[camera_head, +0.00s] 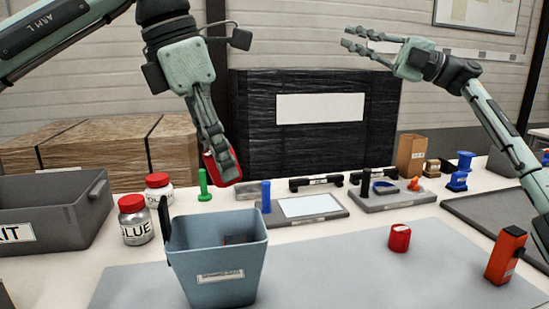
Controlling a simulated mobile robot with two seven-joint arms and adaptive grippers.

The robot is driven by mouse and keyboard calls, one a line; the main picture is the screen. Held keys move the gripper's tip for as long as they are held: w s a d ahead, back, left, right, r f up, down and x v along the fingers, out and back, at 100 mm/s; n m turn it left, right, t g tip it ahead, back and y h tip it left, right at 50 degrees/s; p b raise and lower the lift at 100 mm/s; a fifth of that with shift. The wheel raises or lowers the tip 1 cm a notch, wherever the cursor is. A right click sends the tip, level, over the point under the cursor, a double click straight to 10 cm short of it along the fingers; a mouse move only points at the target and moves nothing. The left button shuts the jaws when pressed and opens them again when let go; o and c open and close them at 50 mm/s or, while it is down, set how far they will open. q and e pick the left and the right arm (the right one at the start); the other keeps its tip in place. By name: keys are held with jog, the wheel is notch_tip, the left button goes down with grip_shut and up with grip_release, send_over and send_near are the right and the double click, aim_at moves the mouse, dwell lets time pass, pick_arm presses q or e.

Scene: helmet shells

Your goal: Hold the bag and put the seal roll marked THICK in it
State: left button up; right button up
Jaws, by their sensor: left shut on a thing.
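The blue-grey open-topped bag (219,275) stands upright at the front, with a small label whose text is too small to read. My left gripper (222,160) is shut on a red piece (229,173), above and behind the bag's opening. The fingers partly hide the piece, and no marking on it is legible. A red roll (399,239) stands on the mat to the right; its marking is unreadable. My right gripper (346,37) is raised at the upper right, open and empty, away from the bag.
Two red-lidded jars (136,222) and a grey bin (45,212) stand left. An orange box (505,256) stands front right. Behind are a tray with a white sheet (310,206), several small tools and blue spools (458,180). The grey mat (330,275) is clear between bag and red roll.

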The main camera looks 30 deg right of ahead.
jog(key=s+a+f+n+g, duration=0.1)
jog(key=a+n+g, duration=0.15)
jog(key=a, duration=0.25)
jog(key=a+f+n+g, duration=0.1)
jog(key=a+f+g, duration=0.15)
jog(key=a, duration=0.35)
jog(key=n+g+h, duration=0.4)
jog(key=g+h, duration=0.6)
jog(key=h, duration=0.2)
send_over(264, 226)
jog(key=s+d, duration=0.1)
notch_tip(264, 226, down, 15)
jog(key=f, duration=0.3)
jog(key=f+m+h, duration=0.1)
jog(key=f, duration=0.3)
jog(key=w+a+f+h, duration=0.1)
jog(key=f, duration=0.3)
jog(key=shift+f+t, duration=0.25)
jog(key=shift+t, duration=0.15)
